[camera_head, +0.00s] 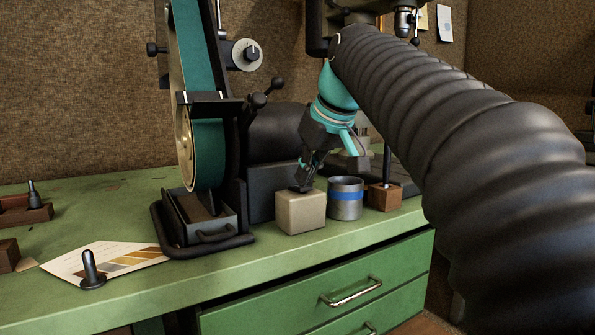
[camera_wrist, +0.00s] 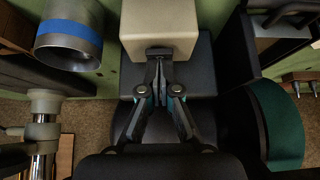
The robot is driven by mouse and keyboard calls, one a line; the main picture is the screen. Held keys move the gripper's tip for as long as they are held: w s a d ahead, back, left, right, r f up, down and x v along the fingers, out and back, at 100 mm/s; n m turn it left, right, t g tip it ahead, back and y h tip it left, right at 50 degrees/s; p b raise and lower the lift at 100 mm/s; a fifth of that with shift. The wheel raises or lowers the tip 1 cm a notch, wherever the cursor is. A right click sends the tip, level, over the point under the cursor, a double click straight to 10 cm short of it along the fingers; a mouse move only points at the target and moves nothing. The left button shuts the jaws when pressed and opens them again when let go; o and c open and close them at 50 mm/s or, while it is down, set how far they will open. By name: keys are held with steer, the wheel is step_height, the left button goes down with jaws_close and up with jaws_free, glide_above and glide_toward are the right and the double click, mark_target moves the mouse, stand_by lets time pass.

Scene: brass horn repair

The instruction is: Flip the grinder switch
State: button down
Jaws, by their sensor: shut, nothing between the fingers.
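The belt grinder (camera_head: 205,130) stands on the green bench with a teal belt and a brass-coloured wheel. It also shows at the right of the wrist view (camera_wrist: 283,125). A cream box (camera_head: 301,214) sits right of the grinder's base, in front of a dark housing; it is at the top of the wrist view (camera_wrist: 160,28). My gripper (camera_head: 303,186) is shut and empty, pointing down at the box's top. In the wrist view its fingertips (camera_wrist: 160,66) are at the box's near edge, by a small dark part. Contact is unclear. I cannot make out the switch clearly.
A metal cup with a blue band (camera_head: 345,199) stands close right of the box, then a wooden block with a dark rod (camera_head: 385,196).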

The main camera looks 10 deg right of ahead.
steer(key=f+t+b, duration=0.1)
steer(key=b, duration=0.1)
steer(key=shift+s+f+b, duration=0.15)
steer(key=shift+s+b, duration=0.05)
steer(key=shift+b, duration=0.2)
steer(key=shift+r+p, duration=0.25)
steer(key=shift+p, duration=0.05)
steer(key=shift+w, duration=0.1)
steer(key=shift+r, duration=0.1)
steer(key=shift+w+a+r+p, duration=0.2)
steer(key=shift+w+r+p, duration=0.1)
steer(key=shift+w+p, duration=0.4)
steer(key=shift+s+r, duration=0.1)
steer(key=shift+r+p, duration=0.3)
steer(key=shift+p, duration=0.1)
steer(key=r+p, duration=0.3)
steer(key=shift+s+d+r, duration=0.1)
steer(key=shift+s+r, duration=0.2)
steer(key=s+d+r, duration=0.2)
steer(key=s+r, duration=0.3)
steer(key=s, duration=0.3)
steer(key=shift+d, duration=0.3)
